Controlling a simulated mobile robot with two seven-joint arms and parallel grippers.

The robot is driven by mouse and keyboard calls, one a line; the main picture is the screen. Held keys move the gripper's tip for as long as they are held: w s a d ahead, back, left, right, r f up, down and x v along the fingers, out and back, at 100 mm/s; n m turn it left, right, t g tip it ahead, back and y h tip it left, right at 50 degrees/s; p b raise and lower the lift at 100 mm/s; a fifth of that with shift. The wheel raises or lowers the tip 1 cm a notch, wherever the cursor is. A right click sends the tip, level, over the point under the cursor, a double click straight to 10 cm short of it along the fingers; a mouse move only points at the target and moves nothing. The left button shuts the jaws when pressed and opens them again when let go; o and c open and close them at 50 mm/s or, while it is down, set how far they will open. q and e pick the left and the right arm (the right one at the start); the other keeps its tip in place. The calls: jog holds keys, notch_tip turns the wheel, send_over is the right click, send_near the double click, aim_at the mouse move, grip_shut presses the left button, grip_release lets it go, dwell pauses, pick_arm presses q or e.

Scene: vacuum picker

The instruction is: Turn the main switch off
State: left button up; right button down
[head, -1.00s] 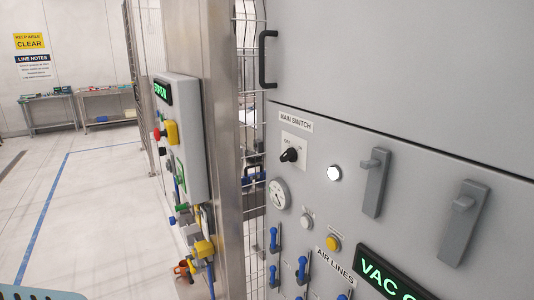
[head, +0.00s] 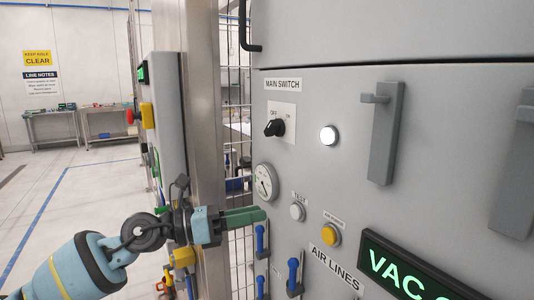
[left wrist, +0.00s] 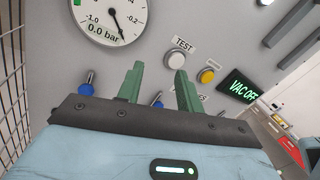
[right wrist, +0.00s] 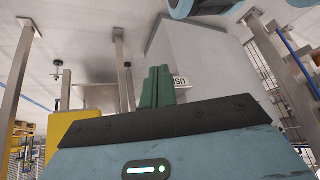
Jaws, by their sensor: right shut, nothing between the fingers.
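The main switch (head: 274,128) is a black rotary knob on a white plate with OFF and ON marks, on the grey panel under the MAIN SWITCH label. I cannot tell for sure which mark it points at. My left gripper (head: 262,215) is below the switch, in front of the panel near the gauge; in the left wrist view (left wrist: 158,78) its green fingers are apart with nothing between them. My right gripper (right wrist: 156,70) shows only in the right wrist view, with its fingers together and empty, away from the switch.
Near the left gripper are the pressure gauge (head: 265,183), the white TEST button (head: 297,212), a yellow button (head: 331,235) and blue levers (head: 294,275). A lit white lamp (head: 328,135) is right of the switch. A steel post (head: 203,95) stands left of the panel.

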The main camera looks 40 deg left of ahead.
pick_arm(q)
jog(key=s+a+r+m+t+y+b, duration=0.1)
jog(key=s+a+r+m+y+b, duration=0.2)
jog(key=r+m, duration=0.6)
notch_tip(320, 180, up, 7)
jog(key=shift+r+m+t+y+b, duration=0.1)
jog(key=shift+m+t+y+b, duration=0.25)
jog(key=shift+y, duration=0.45)
jog(key=shift+a, duration=0.1)
